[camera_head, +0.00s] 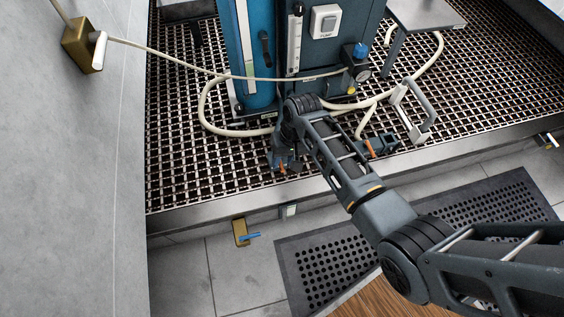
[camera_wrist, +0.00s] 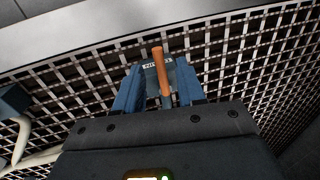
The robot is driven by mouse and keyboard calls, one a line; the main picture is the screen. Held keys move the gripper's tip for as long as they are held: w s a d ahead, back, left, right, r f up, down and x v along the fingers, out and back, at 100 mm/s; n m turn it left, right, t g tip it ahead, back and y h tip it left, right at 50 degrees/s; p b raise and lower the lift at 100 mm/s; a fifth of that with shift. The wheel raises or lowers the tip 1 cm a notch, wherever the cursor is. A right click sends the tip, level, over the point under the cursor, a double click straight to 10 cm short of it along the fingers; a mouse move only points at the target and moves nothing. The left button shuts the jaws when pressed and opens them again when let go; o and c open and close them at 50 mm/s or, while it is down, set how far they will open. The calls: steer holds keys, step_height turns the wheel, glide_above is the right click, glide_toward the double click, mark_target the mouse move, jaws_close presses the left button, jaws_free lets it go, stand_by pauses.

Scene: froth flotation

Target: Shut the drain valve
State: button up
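An orange valve lever (camera_wrist: 161,72) stands between my gripper's two blue fingers in the wrist view, with a gap visible on both sides. My gripper (camera_wrist: 159,88) is open around the lever, apart from it. A small pale label with dark letters sits behind the lever; I cannot read it surely. In the head view my gripper (camera_head: 285,163) is low over the grating, left of a second valve with an orange lever (camera_head: 370,148) on a dark blue body. Which valve is the drain valve is not clear from the labels. The lever at my gripper is mostly hidden there.
A blue column (camera_head: 252,60) and a dark panel with a white switch box (camera_head: 324,21) stand behind. Pale hoses (camera_head: 215,118) loop over the grating (camera_head: 190,170). A pale upright handle (camera_head: 412,110) stands right.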

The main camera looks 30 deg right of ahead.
steer(key=shift+w+a+f, duration=0.1)
steer(key=shift+f, duration=0.6)
jaws_close()
